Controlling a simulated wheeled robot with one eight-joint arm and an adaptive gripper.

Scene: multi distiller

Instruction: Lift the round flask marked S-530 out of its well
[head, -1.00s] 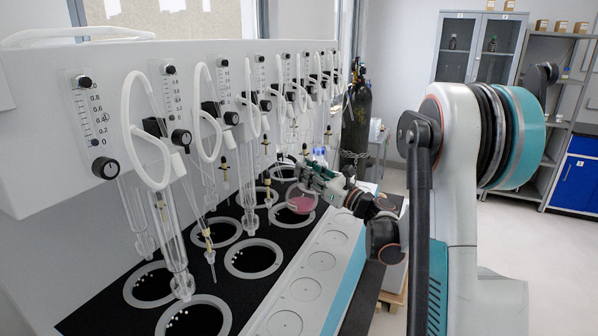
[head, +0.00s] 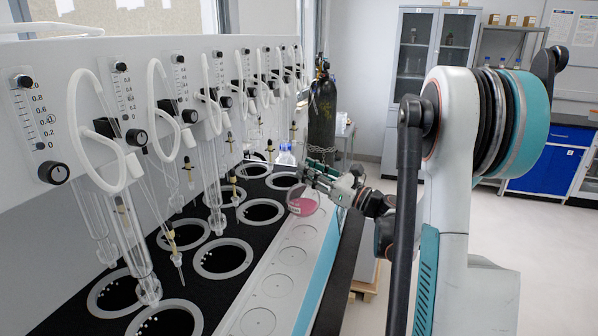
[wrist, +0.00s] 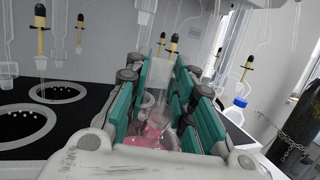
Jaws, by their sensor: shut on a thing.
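A round clear flask with pink liquid (head: 303,203) is held in my gripper (head: 320,180) in the head view. It appears raised beside the far wells, in front of the white front ledge. In the wrist view the flask (wrist: 155,135) sits between the teal finger pads of my gripper (wrist: 165,100), which are shut on its neck. Its marking cannot be read in either view. An open well (head: 263,228) in the black deck is near it, with a pale ring and a dark empty inside.
The white apparatus (head: 50,140) carries glass tubes (head: 125,235) that hang over the black deck on the left. A white ledge with round recesses (head: 278,286) runs along the front. A dark gas cylinder (head: 322,115) and blue-capped bottle (wrist: 237,108) stand beyond. Open floor lies to the right.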

